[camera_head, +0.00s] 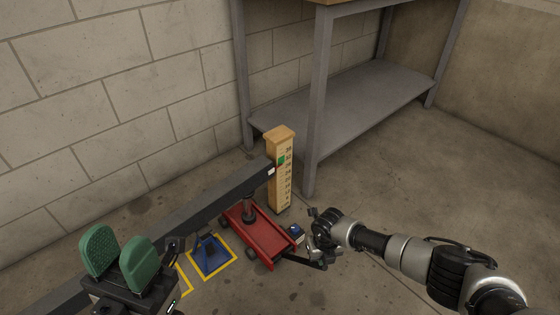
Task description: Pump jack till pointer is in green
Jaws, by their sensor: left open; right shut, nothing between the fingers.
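A red floor jack (262,236) stands on the concrete floor, its round dark saddle (249,207) beneath a long dark grey beam (205,200). A wooden post (280,143) with a number scale stands behind the jack. It has a green mark (281,160) near its top. The beam's end has a small pale pointer (271,171), which looks about at or just below the green mark's lower edge. A black lever (300,261) sticks out at the jack's front right. My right gripper (318,238) is shut and empty beside it; contact is unclear. My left gripper (120,258), with green pads, is open and empty.
A blue jack stand (210,252) sits in a yellow floor outline left of the jack. A small blue and white block (296,232) lies by the jack. A grey metal workbench with a low shelf (350,92) stands behind. The floor at right is clear.

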